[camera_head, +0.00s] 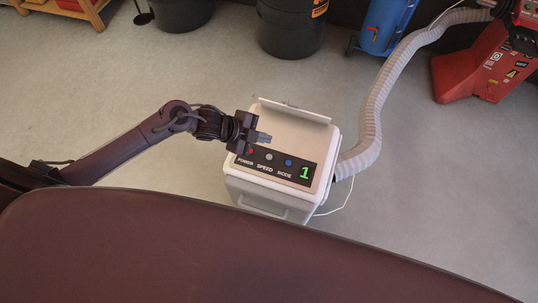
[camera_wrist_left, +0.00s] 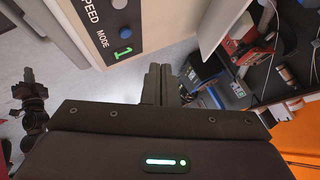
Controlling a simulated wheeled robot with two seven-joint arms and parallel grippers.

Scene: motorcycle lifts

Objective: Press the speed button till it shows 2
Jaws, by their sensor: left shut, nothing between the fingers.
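A white box-shaped unit (camera_head: 262,193) stands on the floor, with a dark control panel (camera_head: 261,167) on its sloping top. The panel has a red POWER button (camera_head: 249,151), a whitish SPEED button (camera_head: 269,156) and a blue MODE button (camera_head: 288,162). The green display (camera_head: 304,172) reads 1; it also shows in the left wrist view (camera_wrist_left: 123,51). My left gripper (camera_head: 264,138) is shut and empty, above the panel near the POWER and SPEED buttons. Its closed fingers show in the left wrist view (camera_wrist_left: 160,72). I see no clear contact with a button. My right gripper is not seen.
A ridged grey hose (camera_head: 371,115) runs from the unit towards a red machine (camera_head: 485,70). A raised white flap (camera_head: 294,110) stands behind the panel. Dark bins and a blue cylinder (camera_head: 386,25) stand at the back.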

